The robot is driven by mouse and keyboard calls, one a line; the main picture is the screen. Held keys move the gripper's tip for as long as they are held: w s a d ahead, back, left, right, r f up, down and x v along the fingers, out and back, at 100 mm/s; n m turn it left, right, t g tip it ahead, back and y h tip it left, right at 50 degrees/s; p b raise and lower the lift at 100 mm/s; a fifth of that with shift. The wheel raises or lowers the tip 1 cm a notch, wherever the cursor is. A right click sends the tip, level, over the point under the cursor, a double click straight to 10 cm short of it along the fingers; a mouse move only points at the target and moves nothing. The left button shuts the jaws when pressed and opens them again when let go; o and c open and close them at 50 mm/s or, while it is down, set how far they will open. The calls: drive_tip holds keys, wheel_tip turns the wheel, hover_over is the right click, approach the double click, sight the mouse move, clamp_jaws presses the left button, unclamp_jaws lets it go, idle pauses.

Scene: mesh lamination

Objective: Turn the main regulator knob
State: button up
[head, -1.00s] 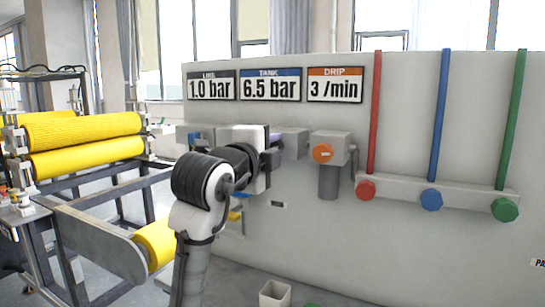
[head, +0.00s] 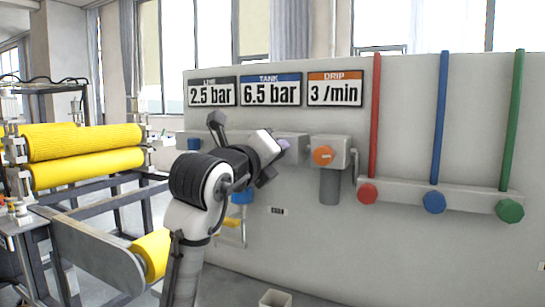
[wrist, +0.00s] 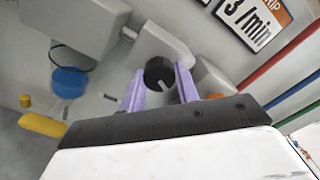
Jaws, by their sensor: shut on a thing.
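The main regulator knob (wrist: 158,72) is a black round knob with a pale pointer mark, on a grey housing in the wrist view. My gripper (wrist: 160,76) has its two lilac fingers on either side of the knob, shut on it. In the head view my gripper (head: 284,146) is against the wall panel, rolled over, and the knob is hidden behind it. The LINE display (head: 212,96) above reads 2.5 bar.
The TANK display (head: 270,90) reads 6.5 bar and the DRIP display (head: 335,92) 3 /min. An orange knob (head: 323,156) sits just right of my gripper. Yellow rollers (head: 85,143) stand left.

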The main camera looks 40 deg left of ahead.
drive_tip(key=shift+f+m, duration=0.1)
drive_tip(key=shift+m, duration=0.3)
drive_tip(key=o, duration=1)
drive_tip(key=shift+s, duration=0.1)
drive_tip(key=b+v, duration=0.2)
drive_tip(key=v, duration=1.1)
drive_tip(key=shift+s+d, duration=0.2)
drive_tip(key=shift+s, duration=0.1)
